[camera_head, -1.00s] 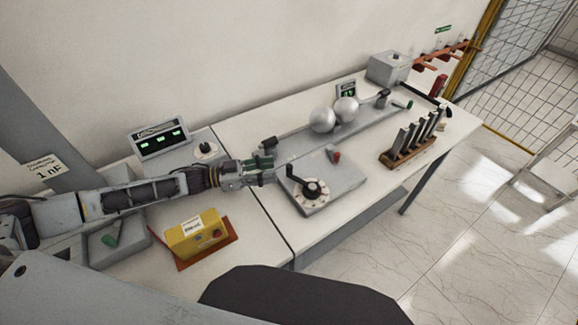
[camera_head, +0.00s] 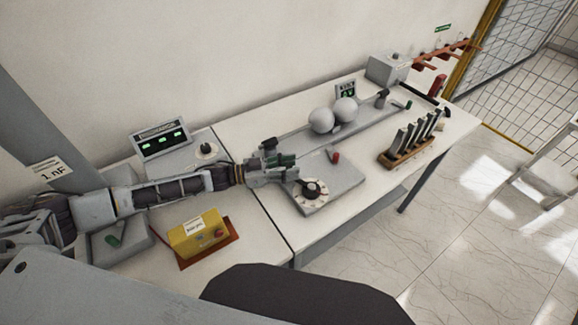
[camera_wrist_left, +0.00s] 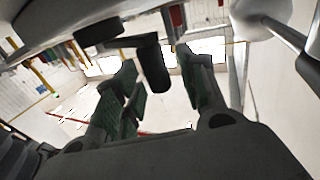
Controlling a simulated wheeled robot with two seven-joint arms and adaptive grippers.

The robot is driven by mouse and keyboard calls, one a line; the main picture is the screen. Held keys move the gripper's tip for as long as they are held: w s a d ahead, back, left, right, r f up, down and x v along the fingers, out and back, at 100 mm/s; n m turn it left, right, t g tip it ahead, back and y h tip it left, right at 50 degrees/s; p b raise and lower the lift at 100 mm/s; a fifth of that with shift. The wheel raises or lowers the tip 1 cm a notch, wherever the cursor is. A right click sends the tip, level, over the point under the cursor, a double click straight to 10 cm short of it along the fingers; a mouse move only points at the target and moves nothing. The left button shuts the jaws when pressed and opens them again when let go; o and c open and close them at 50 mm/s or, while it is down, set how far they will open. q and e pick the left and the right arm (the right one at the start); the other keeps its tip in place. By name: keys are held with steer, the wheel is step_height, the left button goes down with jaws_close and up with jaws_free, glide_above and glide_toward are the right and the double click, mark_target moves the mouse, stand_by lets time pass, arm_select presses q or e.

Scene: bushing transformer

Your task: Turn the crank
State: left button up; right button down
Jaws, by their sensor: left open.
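The crank sits on a round black-and-white dial (camera_head: 313,190) on a flat grey box (camera_head: 335,182) on the table. Its upright black handle is hidden behind my left gripper in the head view. My left gripper (camera_head: 290,169) reaches in from the left, just above the dial's left side. In the left wrist view the dark crank handle (camera_wrist_left: 153,66) stands between the two green-padded fingers of my left gripper (camera_wrist_left: 163,85). The fingers are open, with a visible gap on each side of the handle. My right gripper is out of view.
A red knob (camera_head: 335,157) sits on the box's far side. Two metal spheres (camera_head: 321,121) stand behind on a rail. A wooden rack (camera_head: 408,156) is at right. A yellow box (camera_head: 198,234) and a display unit (camera_head: 160,139) are at left.

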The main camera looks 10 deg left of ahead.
arm_select(q)
jaws_close()
stand_by(0.3)
steer(key=shift+w+d+m+g, duration=0.15)
steer(key=shift+w+m+g, duration=0.15)
steer(key=shift+g, duration=0.1)
steer(key=shift+w+d+m+g+h+b, duration=0.1)
steer(key=shift+w+m+g+h+b, duration=0.3)
steer(key=shift+g, duration=0.2)
steer(key=shift+w+d+r, duration=0.1)
steer(key=shift+w+d, duration=0.2)
steer(key=shift+w, duration=0.05)
jaws_free()
